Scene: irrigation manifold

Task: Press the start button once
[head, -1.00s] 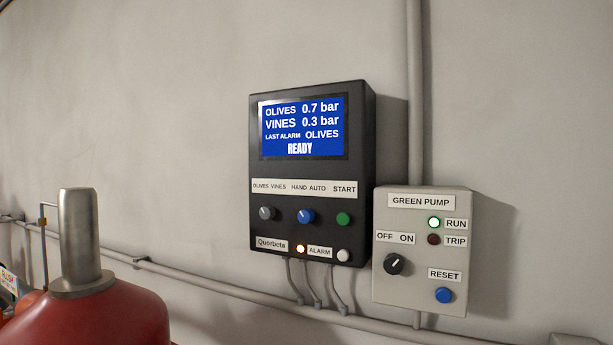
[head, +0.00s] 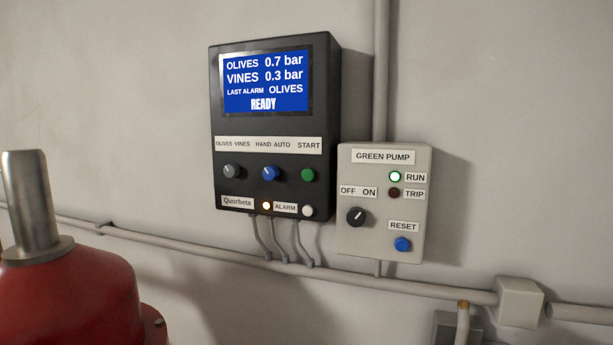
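The green start button (head: 308,175) sits under the START label on the black Quorbeta control box (head: 329,110) on the wall. The box's blue screen (head: 265,82) reads OLIVES 0.7 bar, VINES 0.3 bar, LAST ALARM OLIVES, READY. Left of the button are a blue HAND/AUTO knob (head: 270,173) and a grey OLIVES/VINES knob (head: 232,171). Neither of my grippers shows in the head view.
A grey GREEN PUMP box (head: 385,220) adjoins on the right, with RUN lit green, TRIP dark, an OFF/ON knob (head: 356,216) and a blue RESET button (head: 402,244). A red vessel (head: 75,295) with a metal neck stands at lower left. Pipes (head: 190,248) cross below.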

